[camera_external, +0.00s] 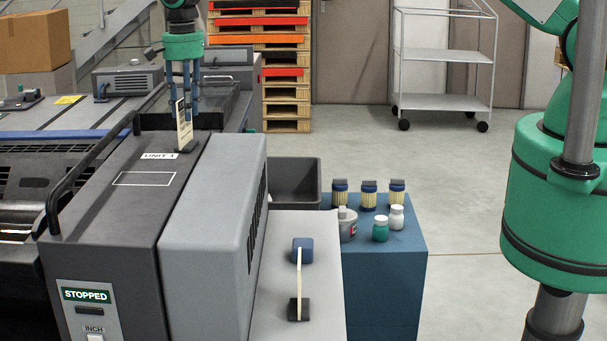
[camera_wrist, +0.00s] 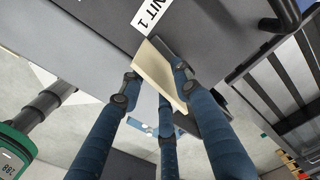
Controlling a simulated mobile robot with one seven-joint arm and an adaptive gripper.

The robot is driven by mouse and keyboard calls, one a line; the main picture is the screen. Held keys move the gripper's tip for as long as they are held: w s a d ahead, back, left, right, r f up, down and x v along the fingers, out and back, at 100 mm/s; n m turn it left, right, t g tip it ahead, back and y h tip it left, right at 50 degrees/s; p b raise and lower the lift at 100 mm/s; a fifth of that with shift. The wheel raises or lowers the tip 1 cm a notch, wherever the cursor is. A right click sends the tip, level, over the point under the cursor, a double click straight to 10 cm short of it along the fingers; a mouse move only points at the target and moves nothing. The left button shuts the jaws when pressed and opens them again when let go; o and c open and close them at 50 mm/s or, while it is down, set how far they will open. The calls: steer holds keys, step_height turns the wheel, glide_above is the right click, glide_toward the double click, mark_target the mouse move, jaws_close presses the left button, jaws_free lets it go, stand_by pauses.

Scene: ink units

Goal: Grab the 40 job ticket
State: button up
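A cream job ticket (camera_external: 183,125) stands upright in a small dark holder (camera_external: 187,148) on top of the dark grey press unit. Its printing is too small to read, so I cannot tell whether it says 40. My gripper (camera_external: 185,105) points down over it, its blue fingers spread around the ticket's upper part. In the wrist view the ticket (camera_wrist: 158,72) lies between the fingers. The left fingertip (camera_wrist: 125,92) stands apart from it; the right finger (camera_wrist: 183,75) overlaps its edge, and I cannot tell whether they touch.
The grey press unit (camera_external: 115,205), labelled UNIT 1, has a black handrail (camera_external: 88,160) on its left. A blue cabinet (camera_external: 390,285) holds jars and bottles. A dark bin (camera_external: 292,180) stands behind a grey table (camera_external: 270,318). Stacked pallets (camera_external: 287,95) stand behind.

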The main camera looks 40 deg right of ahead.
mark_target(187, 144)
steer(key=shift+f, duration=0.25)
steer(key=shift+a+f+p, duration=0.1)
steer(key=shift+f+p, duration=0.55)
steer(key=shift+f, duration=1.85)
steer(key=shift+f+b, duration=0.3)
steer(key=shift+b, duration=0.05)
jaws_close()
